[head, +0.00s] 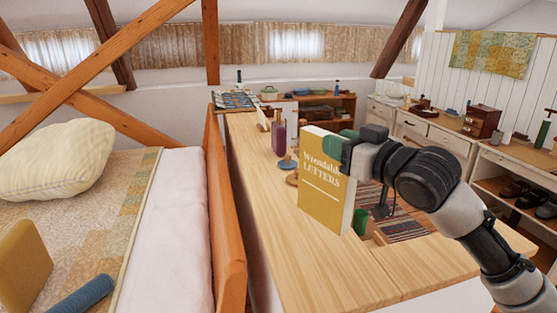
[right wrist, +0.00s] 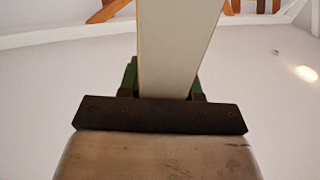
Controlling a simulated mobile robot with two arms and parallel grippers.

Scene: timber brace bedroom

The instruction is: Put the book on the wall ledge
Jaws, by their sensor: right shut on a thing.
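A yellow book (head: 325,190) with white lettering on its cover stands upright in the head view. My right gripper (head: 345,147) is shut on its upper right edge. In the right wrist view the book's pale side (right wrist: 178,50) runs up from between the green fingers. The book is over or in front of a long pale wooden ledge (head: 345,270) beside the bed's headboard. I cannot tell whether its lower edge touches the wood. A narrow wooden strip (head: 25,97) also runs along the wall at far left. My left gripper is not in view.
A purple bottle (head: 278,138) and a small blue-based object (head: 288,164) stand on the ledge left of the book. A green cup (head: 360,221) shows behind it. The near end of the ledge is clear. The wooden headboard (head: 225,205) borders its left side.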

